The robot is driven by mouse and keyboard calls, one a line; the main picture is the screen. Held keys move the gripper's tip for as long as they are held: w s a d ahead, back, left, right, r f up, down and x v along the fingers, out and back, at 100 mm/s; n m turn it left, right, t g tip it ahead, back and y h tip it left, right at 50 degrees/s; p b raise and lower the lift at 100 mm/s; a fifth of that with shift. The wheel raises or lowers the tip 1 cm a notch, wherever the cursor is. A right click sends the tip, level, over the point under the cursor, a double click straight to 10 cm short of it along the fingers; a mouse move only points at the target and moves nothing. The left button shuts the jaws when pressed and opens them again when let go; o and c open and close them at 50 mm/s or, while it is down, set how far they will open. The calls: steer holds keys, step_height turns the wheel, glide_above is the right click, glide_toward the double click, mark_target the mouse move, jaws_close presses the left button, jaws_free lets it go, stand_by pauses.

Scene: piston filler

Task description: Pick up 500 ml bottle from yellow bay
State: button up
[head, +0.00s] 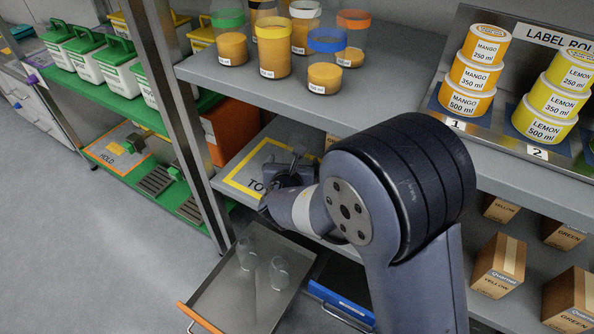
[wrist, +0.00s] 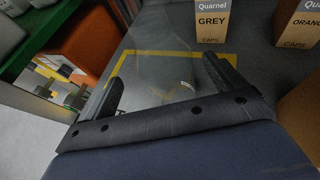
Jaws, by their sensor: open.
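The yellow-outlined bay (head: 246,160) is on the lower shelf, partly behind my arm; its yellow line also shows in the wrist view (wrist: 234,66). My gripper (head: 287,168) is over this bay, with its fingers apart. In the wrist view my gripper (wrist: 165,68) has a dark finger on each side. A faint, clear shape, seemingly a bottle (wrist: 165,80), shows between and beyond the fingers. Its edges are hard to make out and no size label is readable. I cannot tell whether a finger touches it. The head view does not show it clearly.
Two clear vessels (head: 262,264) stand in a pulled-out metal tray (head: 222,293) below. Filled jars (head: 273,62) stand on the shelf above. An orange bin (wrist: 78,52) is at left.

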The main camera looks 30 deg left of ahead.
steer(key=x, duration=0.4)
steer(key=shift+w+d, duration=0.2)
steer(key=shift+c, duration=0.2)
steer(key=c, duration=1.2)
steer(key=shift+c, duration=0.4)
steer(key=shift+r, duration=0.1)
